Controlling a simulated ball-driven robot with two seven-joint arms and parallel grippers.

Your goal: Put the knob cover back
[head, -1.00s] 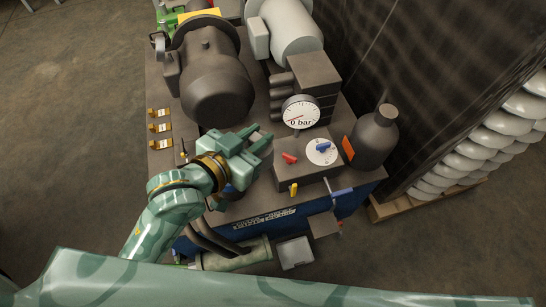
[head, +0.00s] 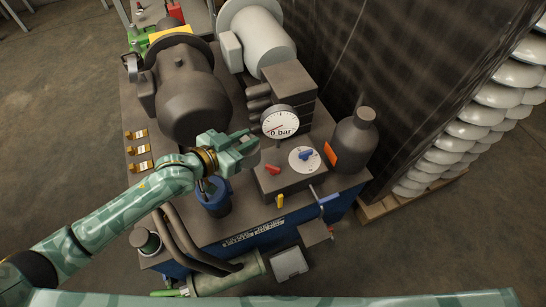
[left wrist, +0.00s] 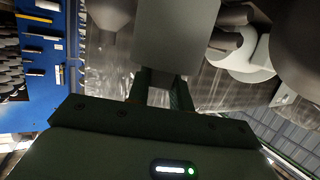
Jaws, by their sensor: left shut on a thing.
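The blue knob (head: 305,154) sits on a round white dial on top of a dark valve block (head: 268,183). Nothing is seen over the knob. My left gripper (head: 247,147) is just left of that block, below the pressure gauge. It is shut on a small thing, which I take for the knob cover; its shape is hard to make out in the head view. In the left wrist view the two fingers (left wrist: 160,92) have a pale patch between them, and a large grey block fills the view beyond them. My right gripper is not in view.
The gauge (head: 281,122) reading 0 bar stands behind the valve block. A red lever (head: 272,169), a yellow handle (head: 280,201) and a blue handle (head: 330,198) are close by. A dark bottle (head: 355,142) stands at right. A blue cup-like part (head: 213,200) is below my left wrist.

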